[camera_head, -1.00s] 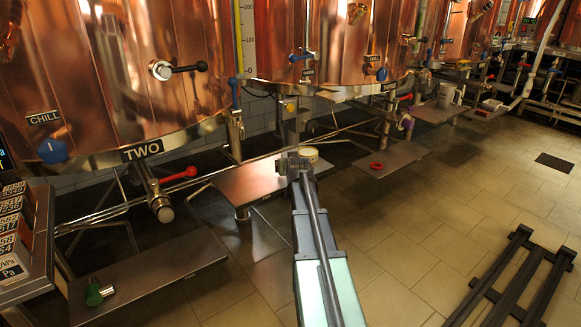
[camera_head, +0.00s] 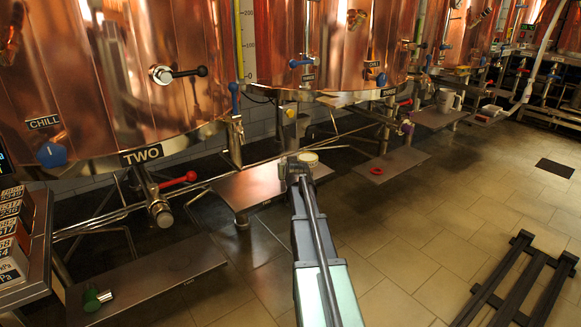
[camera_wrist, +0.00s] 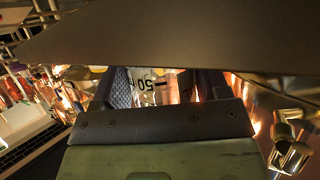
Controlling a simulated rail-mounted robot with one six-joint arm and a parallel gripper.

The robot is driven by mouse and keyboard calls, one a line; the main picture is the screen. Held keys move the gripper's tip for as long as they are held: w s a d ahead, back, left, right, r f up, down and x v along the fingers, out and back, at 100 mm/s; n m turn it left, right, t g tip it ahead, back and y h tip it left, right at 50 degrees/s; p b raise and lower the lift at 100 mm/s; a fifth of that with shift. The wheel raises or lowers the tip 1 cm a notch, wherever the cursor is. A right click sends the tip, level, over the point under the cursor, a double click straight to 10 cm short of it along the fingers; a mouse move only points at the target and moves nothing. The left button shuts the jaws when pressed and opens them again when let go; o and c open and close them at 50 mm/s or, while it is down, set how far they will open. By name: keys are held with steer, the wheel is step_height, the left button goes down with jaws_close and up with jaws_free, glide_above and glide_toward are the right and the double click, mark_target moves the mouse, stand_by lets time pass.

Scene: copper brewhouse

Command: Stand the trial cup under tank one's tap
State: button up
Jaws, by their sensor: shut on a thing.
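My gripper (camera_head: 298,170) is shut on the trial cup. In the wrist view, the cup (camera_wrist: 158,84) is a pale, see-through vessel with dark scale marks and an inverted "50", held between the dark jaws (camera_wrist: 155,95). In the head view, a cream round top (camera_head: 308,157) shows at the fingertips, above or against a steel shelf (camera_head: 245,188); I cannot tell whether they touch. Tank two (camera_head: 120,80) carries a "TWO" plate, with a red-handled tap (camera_head: 162,200) below it. No plate reading "one" is legible.
A low steel shelf (camera_head: 150,275) with a green-ended fitting (camera_head: 97,298) stands at front left. A red ring (camera_head: 376,170) lies on another shelf (camera_head: 405,160). A white jug (camera_head: 447,100) stands farther right. A dark rack (camera_head: 515,285) lies on open tiled floor. A dark plate (camera_wrist: 180,40) crosses the wrist view.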

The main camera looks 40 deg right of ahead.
steer(key=shift+r, duration=0.1)
steer(key=shift+r+p, duration=0.65)
steer(key=shift+p, duration=0.1)
steer(key=s+a, duration=0.6)
steer(key=s, duration=0.5)
steer(key=shift+a, duration=0.4)
